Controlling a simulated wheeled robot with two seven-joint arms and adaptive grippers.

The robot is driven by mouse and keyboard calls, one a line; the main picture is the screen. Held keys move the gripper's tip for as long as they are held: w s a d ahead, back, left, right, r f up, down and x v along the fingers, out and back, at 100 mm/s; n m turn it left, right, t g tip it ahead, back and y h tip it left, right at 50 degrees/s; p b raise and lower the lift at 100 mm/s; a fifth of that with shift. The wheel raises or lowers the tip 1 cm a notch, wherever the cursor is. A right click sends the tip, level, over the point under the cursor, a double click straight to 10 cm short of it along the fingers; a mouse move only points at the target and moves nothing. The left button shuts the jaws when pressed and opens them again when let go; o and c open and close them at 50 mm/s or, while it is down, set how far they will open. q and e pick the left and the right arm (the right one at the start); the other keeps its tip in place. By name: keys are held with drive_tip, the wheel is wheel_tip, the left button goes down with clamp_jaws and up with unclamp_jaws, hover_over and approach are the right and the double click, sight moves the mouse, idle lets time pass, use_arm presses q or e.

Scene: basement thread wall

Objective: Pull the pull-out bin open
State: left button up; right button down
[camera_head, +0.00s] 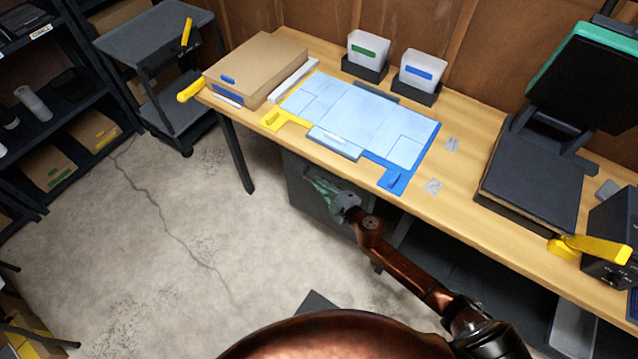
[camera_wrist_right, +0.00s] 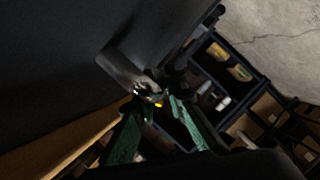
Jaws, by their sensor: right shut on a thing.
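The pull-out bin (camera_head: 297,188) is a dark grey box under the front edge of the wooden bench. Its dark front (camera_wrist_right: 60,50) fills the upper left of the right wrist view, with a pale grey bar handle (camera_wrist_right: 124,70) standing out from it. My right gripper (camera_head: 322,187) is at the bin's front, below the bench top. In the wrist view its green fingers (camera_wrist_right: 158,104) are shut on the handle's near end. The fingertips partly hide that end. I cannot tell how far the bin stands out. My left gripper is in neither view.
The wooden bench (camera_head: 480,145) overhangs the bin and holds a cardboard box (camera_head: 255,62), a blue mat (camera_head: 362,112) and two bins. A grey cart (camera_head: 155,40) and dark shelving stand at the left. The concrete floor (camera_head: 180,220) in front is clear.

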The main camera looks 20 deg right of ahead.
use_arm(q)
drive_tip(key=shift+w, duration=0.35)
use_arm(e)
drive_tip(key=shift+r, duration=0.1)
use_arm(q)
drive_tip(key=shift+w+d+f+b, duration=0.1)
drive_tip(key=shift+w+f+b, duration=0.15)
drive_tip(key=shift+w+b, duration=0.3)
use_arm(e)
drive_tip(key=s+a, duration=0.9)
drive_tip(key=a, duration=0.2)
drive_tip(key=s+a, duration=0.8)
drive_tip(key=a, duration=0.4)
drive_tip(key=shift+s, duration=0.35)
drive_tip(key=shift+r, duration=0.1)
drive_tip(key=c, duration=2)
unclamp_jaws()
drive_tip(key=shift+o, duration=0.2)
